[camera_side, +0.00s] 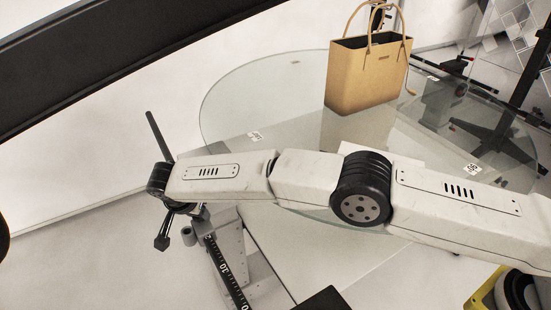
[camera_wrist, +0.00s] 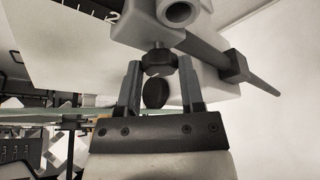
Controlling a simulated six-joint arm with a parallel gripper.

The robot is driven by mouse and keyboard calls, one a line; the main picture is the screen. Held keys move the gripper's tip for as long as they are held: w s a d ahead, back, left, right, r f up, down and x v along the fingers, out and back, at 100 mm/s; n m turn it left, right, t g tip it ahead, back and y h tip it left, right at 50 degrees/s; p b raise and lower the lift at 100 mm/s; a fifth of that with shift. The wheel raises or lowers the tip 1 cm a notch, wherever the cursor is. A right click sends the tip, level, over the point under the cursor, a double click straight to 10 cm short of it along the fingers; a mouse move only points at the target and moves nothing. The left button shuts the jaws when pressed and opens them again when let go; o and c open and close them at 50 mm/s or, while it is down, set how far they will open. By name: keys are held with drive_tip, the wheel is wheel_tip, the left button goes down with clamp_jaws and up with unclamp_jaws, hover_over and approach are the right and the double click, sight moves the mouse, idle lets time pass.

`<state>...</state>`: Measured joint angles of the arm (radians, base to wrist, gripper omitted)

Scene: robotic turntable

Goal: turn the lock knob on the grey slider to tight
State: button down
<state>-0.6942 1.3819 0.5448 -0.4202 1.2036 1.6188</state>
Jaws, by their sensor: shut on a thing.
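In the wrist view the grey slider (camera_wrist: 137,28) fills the top, with a round tube end and a dark rod (camera_wrist: 238,65) sticking out to the right. The dark faceted lock knob (camera_wrist: 158,61) hangs below it, between the fingertips of my gripper (camera_wrist: 161,70). My gripper is shut on the knob, one finger on each side. A black round disc (camera_wrist: 155,93) shows between the fingers, nearer the palm; I cannot tell whether it belongs to the knob. In the side view the slider (camera_side: 190,237) is partly hidden behind my wrist, and the knob cannot be made out.
A black ruler rail (camera_side: 224,268) with white numbers runs down from the slider. A glass turntable (camera_side: 260,95) with a tan handbag (camera_side: 367,75) on it lies behind my arm. A dark rod (camera_side: 158,135) rises beside my wrist. Free floor shows at the left.

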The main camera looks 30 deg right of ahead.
drive_tip(key=shift+r, duration=0.1)
idle(0.4)
drive_tip(key=shift+c, duration=1.1)
unclamp_jaws()
drive_tip(key=v, duration=0.7)
drive_tip(key=shift+r, duration=0.35)
